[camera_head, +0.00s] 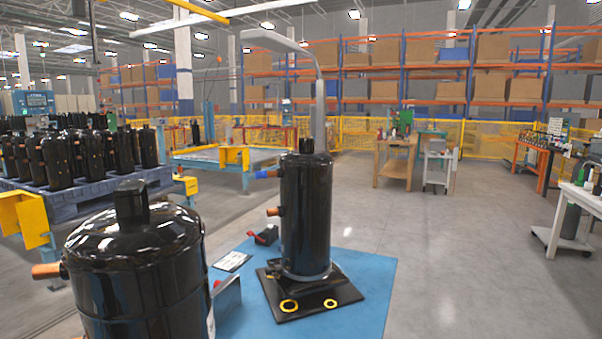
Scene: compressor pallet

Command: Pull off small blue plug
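The small blue plug (265,174) sits on the end of a short copper stub at the upper left side of a tall black compressor (306,215). The plug points left. The compressor stands upright on a black base plate (313,297) with yellow rings. A lower copper stub (273,211) on the same side shows no blue plug. My gripper is not in view.
Another black compressor (140,265) stands close in the left foreground. A blue mat (375,275) lies under the middle compressor, with a small black and red object (265,236) and a white sheet (232,261). A grey curved post (318,100) rises behind it.

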